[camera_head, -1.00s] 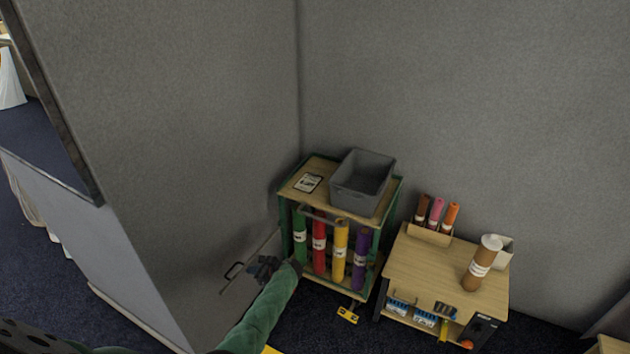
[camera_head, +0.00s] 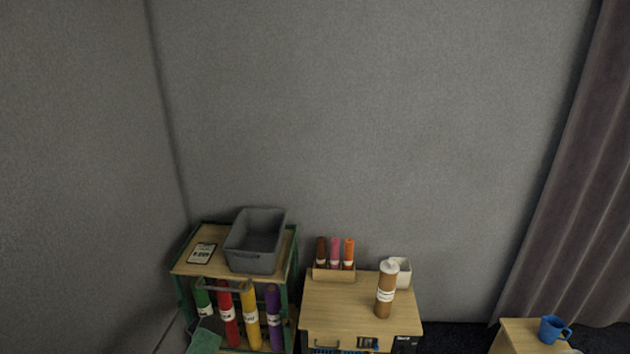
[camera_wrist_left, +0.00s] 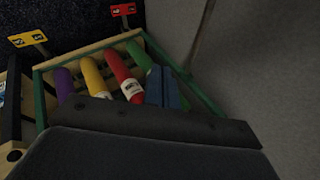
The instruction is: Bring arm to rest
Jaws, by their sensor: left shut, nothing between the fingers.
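My left arm, in its green sleeve (camera_head: 206,338), shows at the bottom left of the head view, in front of the shelf rack. In the left wrist view my left gripper (camera_wrist_left: 166,92) is shut and empty, its fingers pointing toward the rack's coloured rolls. The rack (camera_head: 183,270) has a green frame and a wooden top, and holds green, red (camera_head: 228,315), yellow (camera_head: 250,316) and purple (camera_head: 274,318) rolls upright. I cannot tell how near the fingers are to the rolls. My right gripper is not in view.
A grey bin (camera_head: 255,260) and a label card (camera_head: 202,253) sit on the rack. A wooden cabinet (camera_head: 340,318) to its right bears a brown roll (camera_head: 386,292) and a holder of three rolls (camera_head: 334,273). A blue mug (camera_head: 552,330) stands far right. Walls close in behind and left.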

